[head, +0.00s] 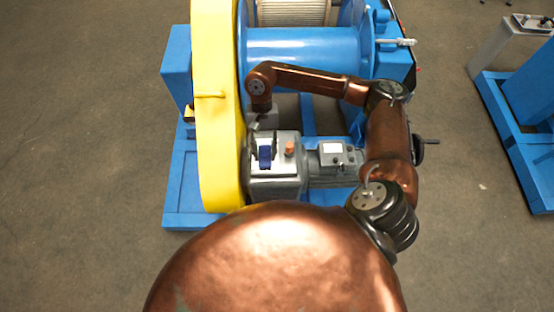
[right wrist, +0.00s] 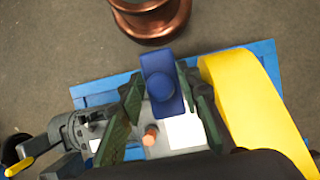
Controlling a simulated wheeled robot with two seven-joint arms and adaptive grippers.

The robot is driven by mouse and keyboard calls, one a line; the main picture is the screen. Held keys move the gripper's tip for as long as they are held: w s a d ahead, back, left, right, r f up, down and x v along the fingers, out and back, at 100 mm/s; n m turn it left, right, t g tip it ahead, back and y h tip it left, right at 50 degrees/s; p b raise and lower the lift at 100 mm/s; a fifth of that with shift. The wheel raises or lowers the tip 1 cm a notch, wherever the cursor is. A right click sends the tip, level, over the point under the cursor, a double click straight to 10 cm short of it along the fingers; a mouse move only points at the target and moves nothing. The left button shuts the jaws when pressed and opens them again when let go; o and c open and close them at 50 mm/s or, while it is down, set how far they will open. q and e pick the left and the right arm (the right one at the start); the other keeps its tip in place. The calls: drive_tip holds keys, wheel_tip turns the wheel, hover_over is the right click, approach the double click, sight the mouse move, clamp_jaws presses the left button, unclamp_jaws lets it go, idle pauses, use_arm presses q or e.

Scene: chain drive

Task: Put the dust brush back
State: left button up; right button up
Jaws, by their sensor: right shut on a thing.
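A blue block-shaped thing with a round knob, which I take for the dust brush (right wrist: 160,78), is between the fingertips of my right gripper (right wrist: 163,88) in the right wrist view. The gripper is shut on it; no bristles show. In the head view the brush (head: 265,157) is a small blue patch, and my right gripper (head: 264,146) is over the grey gearbox (head: 275,186), beside the yellow guard. I cannot tell whether the brush touches the gearbox. My left gripper is not in view.
The tall yellow chain guard (head: 215,110) stands close left of the gripper. An orange cap (head: 289,148) and a grey motor (head: 333,160) are to its right. A blue drum (head: 305,48) lies behind. The blue base frame (head: 182,190) stands on open floor.

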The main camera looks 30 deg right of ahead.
drive_tip(key=s+d+f+m+t+b, duration=0.2)
drive_tip(key=d+f+m+t+b, duration=0.15)
drive_tip(key=d+f+m, duration=0.55)
drive_tip(key=s+d+f+m+t+b, duration=0.2)
drive_tip(key=d+f+m+t, duration=0.3)
drive_tip(key=m, duration=0.8)
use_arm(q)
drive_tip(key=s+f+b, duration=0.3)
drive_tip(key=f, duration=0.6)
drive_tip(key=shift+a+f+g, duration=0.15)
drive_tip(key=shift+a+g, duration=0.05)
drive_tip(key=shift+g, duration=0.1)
use_arm(e)
drive_tip(key=shift+m+g, duration=0.3)
drive_tip(key=shift+g, duration=0.05)
drive_tip(key=shift+w+a+f, duration=0.65)
drive_tip(key=shift+w+f, duration=1.65)
drive_tip(key=shift+f, duration=0.1)
drive_tip(key=shift+w+a+f, duration=0.7)
drive_tip(key=shift+w+f, duration=1.55)
drive_tip(key=shift+f, duration=0.1)
drive_tip(key=shift+w+a+f, duration=0.65)
drive_tip(key=shift+w+f, duration=1.65)
drive_tip(key=shift+f, duration=0.1)
drive_tip(key=shift+f, duration=0.1)
drive_tip(key=o, duration=1.1)
